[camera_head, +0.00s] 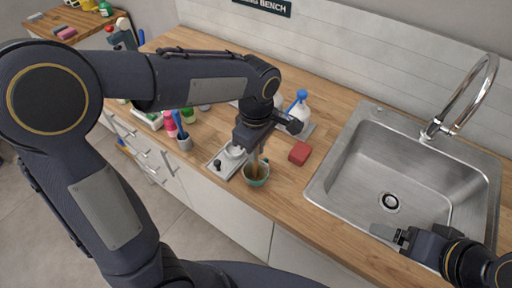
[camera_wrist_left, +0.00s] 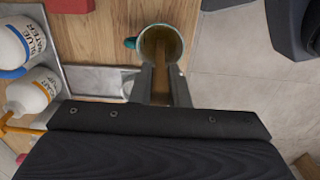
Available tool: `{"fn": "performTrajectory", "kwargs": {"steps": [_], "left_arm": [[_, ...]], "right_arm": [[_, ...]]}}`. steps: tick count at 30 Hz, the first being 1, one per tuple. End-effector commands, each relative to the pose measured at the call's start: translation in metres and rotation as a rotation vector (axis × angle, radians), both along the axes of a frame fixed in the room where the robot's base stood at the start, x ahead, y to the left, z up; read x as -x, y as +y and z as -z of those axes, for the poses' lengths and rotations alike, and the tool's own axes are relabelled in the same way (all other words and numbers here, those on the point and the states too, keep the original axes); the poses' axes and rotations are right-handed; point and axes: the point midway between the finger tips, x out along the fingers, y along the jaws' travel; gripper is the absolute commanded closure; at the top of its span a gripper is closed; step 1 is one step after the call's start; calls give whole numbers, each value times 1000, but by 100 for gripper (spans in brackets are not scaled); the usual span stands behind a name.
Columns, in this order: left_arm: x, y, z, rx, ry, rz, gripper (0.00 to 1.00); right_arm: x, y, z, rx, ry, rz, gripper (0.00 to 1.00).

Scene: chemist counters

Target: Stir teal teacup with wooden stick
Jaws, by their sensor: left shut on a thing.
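The teal teacup (camera_head: 258,183) stands upright near the front edge of the wooden counter. In the left wrist view its teal handle (camera_wrist_left: 130,42) points left and a brown liquid shows inside. My left gripper (camera_head: 254,153) is above the cup, shut on the wooden stick (camera_wrist_left: 161,85). The stick (camera_head: 255,168) reaches down into the cup; whether its tip touches the bottom is hidden. My right gripper (camera_head: 388,232) is over the sink's front edge, apart from the cup; its jaw opening is unclear.
A red block (camera_head: 299,153) lies right of the cup. A grey holder (camera_head: 184,143) with blue items stands left. The steel sink (camera_head: 345,150) and its tap (camera_head: 470,90) are at right.

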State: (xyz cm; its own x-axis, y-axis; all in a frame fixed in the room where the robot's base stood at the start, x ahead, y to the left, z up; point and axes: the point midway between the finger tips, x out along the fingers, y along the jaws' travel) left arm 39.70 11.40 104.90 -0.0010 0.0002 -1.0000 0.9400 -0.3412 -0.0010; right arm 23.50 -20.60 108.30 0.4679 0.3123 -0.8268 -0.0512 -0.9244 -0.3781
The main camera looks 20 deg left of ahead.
Motion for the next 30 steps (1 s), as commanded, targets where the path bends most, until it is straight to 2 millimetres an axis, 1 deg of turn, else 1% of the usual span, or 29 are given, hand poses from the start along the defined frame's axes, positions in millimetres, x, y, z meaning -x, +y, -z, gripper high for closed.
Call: {"fn": "performTrajectory", "kwargs": {"steps": [1, 15, 18, 30], "left_arm": [[0, 0, -8, 0, -1, 0, 100], [0, 0, -46, 1, -2, 0, 100], [0, 0, -48, 0, -1, 0, 100], [0, 0, -47, 0, -1, 0, 100]], "right_arm": [[0, 0, -7, 0, 0, 0, 13], [0, 0, -39, 0, 0, 0, 13], [0, 0, -41, 0, 0, 0, 13], [0, 0, -39, 0, 0, 0, 13]]}}
